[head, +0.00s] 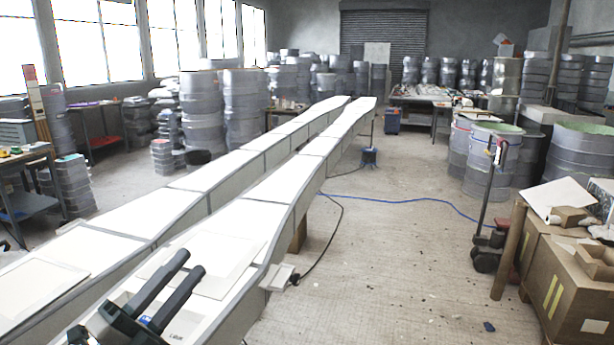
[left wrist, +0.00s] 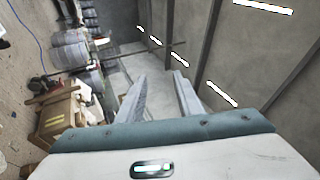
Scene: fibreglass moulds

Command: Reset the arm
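My left gripper (head: 188,262) is in the lower left of the head view, in front of the near end of a long white mould (head: 245,215). Its two dark fingers point up and to the right. In the left wrist view the fingers (left wrist: 160,78) stand apart with nothing between them, so it is open and empty. That view is turned on its side and looks out into the room and up to the ceiling lights. My right gripper is in neither view.
A second long mould (head: 180,202) runs beside the first on the left. Flat pale panels (head: 36,284) lie at the near ends. Cardboard boxes (head: 570,285) and a trolley (head: 490,240) stand at right. Drums (head: 490,165) line the room. A blue cable (head: 420,201) crosses the open floor.

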